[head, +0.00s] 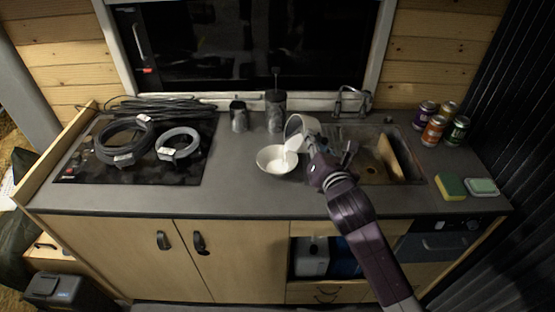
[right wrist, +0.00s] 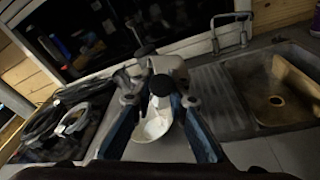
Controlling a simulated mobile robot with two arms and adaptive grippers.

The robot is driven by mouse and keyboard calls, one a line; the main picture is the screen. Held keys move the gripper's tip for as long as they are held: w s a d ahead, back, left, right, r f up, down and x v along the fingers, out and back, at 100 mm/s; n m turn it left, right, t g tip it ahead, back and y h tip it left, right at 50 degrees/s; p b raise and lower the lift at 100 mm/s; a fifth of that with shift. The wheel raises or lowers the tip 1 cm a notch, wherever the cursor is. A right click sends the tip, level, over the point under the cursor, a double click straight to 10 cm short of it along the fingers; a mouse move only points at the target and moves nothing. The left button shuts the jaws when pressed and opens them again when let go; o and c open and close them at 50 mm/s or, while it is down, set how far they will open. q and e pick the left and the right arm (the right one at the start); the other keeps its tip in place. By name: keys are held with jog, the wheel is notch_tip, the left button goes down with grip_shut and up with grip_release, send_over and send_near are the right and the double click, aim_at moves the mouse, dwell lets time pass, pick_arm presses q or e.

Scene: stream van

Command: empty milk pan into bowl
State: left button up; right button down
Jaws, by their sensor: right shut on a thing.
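My right gripper (head: 316,147) is shut on the milk pan (head: 296,124). The pan is raised off the counter and tipped to the left, its rim towards the white bowl (head: 268,164). White milk (head: 293,144) shows at the pan's lower lip, above the bowl's right side. The bowl stands upright on the counter, with white inside it. In the right wrist view the pan (right wrist: 170,66) shows beyond the gripper's fingers, and the bowl (right wrist: 148,130) is partly hidden behind them. My left gripper is not in view.
A sink (head: 376,174) with a board (head: 390,157) in it and a tap (head: 352,97) lies right of the bowl. A dark grinder (head: 275,112) and a small jar (head: 239,117) stand behind. Coiled cables (head: 124,141) cover the hob at left. Several cans (head: 433,130) and a sponge (head: 451,187) sit at right.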

jog(key=shift+s+a+r+n+b, duration=0.1)
jog(key=shift+a+r+n+b, duration=0.1)
jog(key=shift+a+n+b, duration=0.15)
jog(key=a+b, duration=0.1)
jog(key=a+n+b, duration=0.1)
jog(key=s+a+f+b, duration=0.1)
jog(key=b, duration=0.1)
jog(key=shift+s+a+n+t, duration=0.1)
jog(key=shift+a+n+t, duration=0.1)
jog(key=shift+n+t, duration=0.2)
dwell(0.8)
jog(key=shift+s+a, duration=0.1)
jog(key=shift+a, duration=0.1)
jog(key=shift+s+a+f+n+h+p, duration=0.1)
jog(key=shift+s+a+n+h+p, duration=0.1)
jog(key=shift+a+n+h+p, duration=0.35)
jog(key=shift+a+n, duration=0.3)
